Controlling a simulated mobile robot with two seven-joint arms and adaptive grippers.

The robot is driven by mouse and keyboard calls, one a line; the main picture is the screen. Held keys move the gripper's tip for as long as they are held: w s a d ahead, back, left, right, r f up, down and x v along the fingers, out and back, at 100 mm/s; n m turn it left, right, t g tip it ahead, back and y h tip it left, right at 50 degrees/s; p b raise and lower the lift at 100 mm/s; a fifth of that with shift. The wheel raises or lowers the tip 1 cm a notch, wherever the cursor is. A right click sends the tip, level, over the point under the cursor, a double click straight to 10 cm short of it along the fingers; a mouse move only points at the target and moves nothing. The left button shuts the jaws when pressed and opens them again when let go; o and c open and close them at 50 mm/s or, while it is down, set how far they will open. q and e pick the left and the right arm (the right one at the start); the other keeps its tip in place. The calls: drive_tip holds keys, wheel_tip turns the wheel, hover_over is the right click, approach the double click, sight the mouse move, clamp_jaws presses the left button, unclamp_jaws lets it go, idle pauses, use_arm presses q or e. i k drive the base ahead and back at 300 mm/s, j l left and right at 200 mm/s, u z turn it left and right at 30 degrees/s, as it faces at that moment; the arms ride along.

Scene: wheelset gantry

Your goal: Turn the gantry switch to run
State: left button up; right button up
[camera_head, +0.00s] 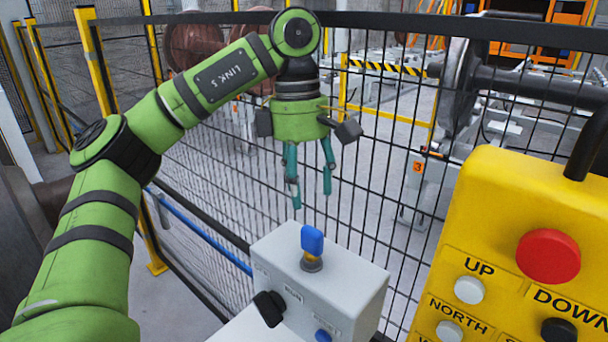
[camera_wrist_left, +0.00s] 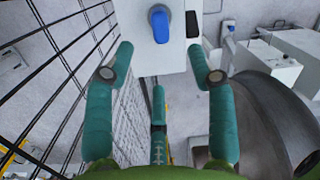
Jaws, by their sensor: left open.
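The grey control box (camera_head: 350,285) stands low in the middle of the head view. A blue key (camera_head: 312,240) sticks up from its top. A black switch knob (camera_head: 268,308) is on its front face beside small lettering that seems to include RUN; its exact setting is hard to read. My left gripper (camera_head: 309,195) is open and empty, fingers down, above and apart from the box. In the left wrist view, the box (camera_wrist_left: 175,55) and blue key (camera_wrist_left: 159,24) show at the top, beyond the spread teal fingers (camera_wrist_left: 160,60). My right gripper is not in view.
A black mesh fence (camera_head: 400,180) with a dark rail runs behind the box. A yellow pendant (camera_head: 495,210) with a red button (camera_head: 548,257) fills the right side. A blue button (camera_head: 323,336) sits on the box's front. Wheelsets stand beyond the fence.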

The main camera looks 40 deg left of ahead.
sight(271, 305)
drive_tip(key=k+l, duration=0.25)
drive_tip(key=k, duration=0.2)
drive_tip(key=k+l, duration=0.2)
drive_tip(key=k, duration=0.3)
drive_tip(key=k+l, duration=0.25)
drive_tip(key=k, duration=0.2)
